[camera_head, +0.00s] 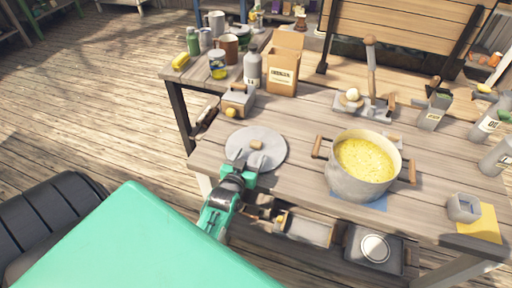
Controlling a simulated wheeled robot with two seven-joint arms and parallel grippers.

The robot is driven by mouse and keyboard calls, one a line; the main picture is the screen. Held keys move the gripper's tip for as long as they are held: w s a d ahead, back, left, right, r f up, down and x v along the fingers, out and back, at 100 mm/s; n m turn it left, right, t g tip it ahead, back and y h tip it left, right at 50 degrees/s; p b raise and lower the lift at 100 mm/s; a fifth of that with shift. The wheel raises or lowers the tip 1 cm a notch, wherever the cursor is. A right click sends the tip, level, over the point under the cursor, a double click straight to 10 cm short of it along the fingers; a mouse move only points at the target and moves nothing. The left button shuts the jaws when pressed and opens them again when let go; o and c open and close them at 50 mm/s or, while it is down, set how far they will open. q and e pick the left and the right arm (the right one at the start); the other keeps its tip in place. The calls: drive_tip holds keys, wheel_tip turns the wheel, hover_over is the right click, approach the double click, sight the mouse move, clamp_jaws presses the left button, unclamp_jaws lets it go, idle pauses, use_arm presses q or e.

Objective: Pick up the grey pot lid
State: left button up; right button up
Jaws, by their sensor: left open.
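The grey pot lid (269,145) lies flat on the wooden table, near its front left edge. It is a round disc with a small brown knob (256,145) in its middle. My left gripper (243,160) is open, with its fingers over the near side of the lid, just short of the knob. I cannot tell whether the fingers touch the lid. My green and black left arm comes up from the front edge and hides a bit of the lid's near rim. My right gripper is not in view.
A grey pot (352,186) of yellow food with wooden handles stands right of the lid. A grey box-like thing (238,101) and a yellow ball (231,113) sit behind it. A cardboard box (284,75) and bottle (252,70) stand farther back. A lower shelf holds more items.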

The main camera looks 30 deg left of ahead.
sight(255, 145)
use_arm(q)
drive_tip(key=x, duration=0.2)
drive_tip(key=p+x, duration=0.1)
drive_tip(key=x, duration=0.1)
drive_tip(key=shift+a+r, duration=0.1)
drive_tip(key=shift+r, duration=0.1)
drive_tip(key=shift+w+a+f, duration=0.15)
drive_tip(key=shift+w+f, duration=0.05)
drive_tip(key=shift+w, duration=0.35)
drive_tip(key=shift+c, duration=0.4)
drive_tip(key=c, duration=1)
